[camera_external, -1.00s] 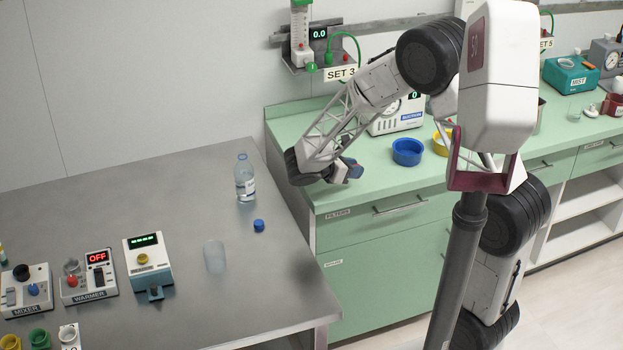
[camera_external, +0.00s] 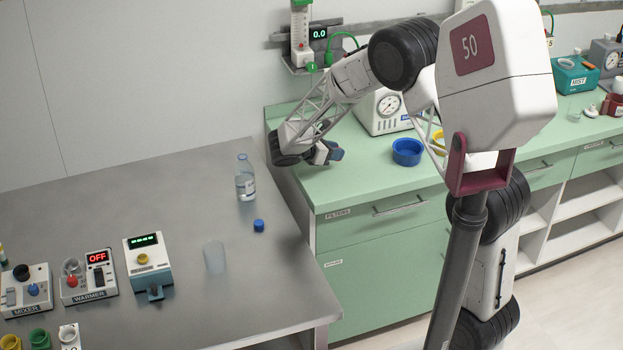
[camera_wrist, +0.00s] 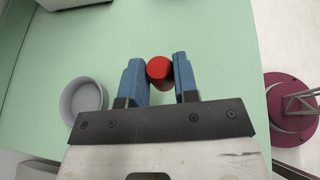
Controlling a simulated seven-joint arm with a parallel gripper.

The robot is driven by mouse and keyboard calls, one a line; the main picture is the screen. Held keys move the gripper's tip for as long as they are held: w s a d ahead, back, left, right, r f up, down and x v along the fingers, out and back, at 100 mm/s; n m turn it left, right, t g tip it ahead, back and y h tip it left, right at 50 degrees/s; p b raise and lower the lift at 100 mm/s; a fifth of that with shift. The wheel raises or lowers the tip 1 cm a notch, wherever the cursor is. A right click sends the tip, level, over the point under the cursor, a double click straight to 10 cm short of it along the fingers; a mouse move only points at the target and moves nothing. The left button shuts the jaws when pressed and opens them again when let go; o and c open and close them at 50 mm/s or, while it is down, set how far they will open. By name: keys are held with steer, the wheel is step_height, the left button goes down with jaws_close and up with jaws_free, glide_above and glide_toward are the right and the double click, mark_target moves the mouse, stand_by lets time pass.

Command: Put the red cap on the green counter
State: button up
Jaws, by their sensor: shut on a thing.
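The red cap (camera_wrist: 159,71) sits between the two blue fingers of my gripper (camera_wrist: 159,82) in the wrist view, and the gripper is shut on it. The green counter (camera_wrist: 205,35) lies below the cap in that view. In the external view my gripper (camera_external: 331,152) is over the left end of the green counter (camera_external: 350,190). The cap cannot be made out there, and I cannot tell how high it is above the counter.
A grey round bowl (camera_wrist: 84,101) stands left of the gripper in the wrist view. In the external view a blue bowl (camera_external: 407,152) and a gauge device (camera_external: 384,112) stand on the counter. A steel table (camera_external: 180,215) on the left holds a bottle (camera_external: 245,180) and a blue cap (camera_external: 259,226).

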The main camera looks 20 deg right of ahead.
steer(key=shift+w+a+f, duration=0.1)
steer(key=shift+w+a, duration=0.05)
steer(key=shift+w, duration=1.05)
steer(key=shift+w+a+f, duration=0.1)
steer(key=shift+w+a, duration=0.05)
steer(key=shift+w, duration=1.05)
steer(key=shift+f, duration=0.1)
steer(key=shift+f, duration=1.65)
steer(key=shift+f, duration=0.15)
steer(key=o, duration=0.9)
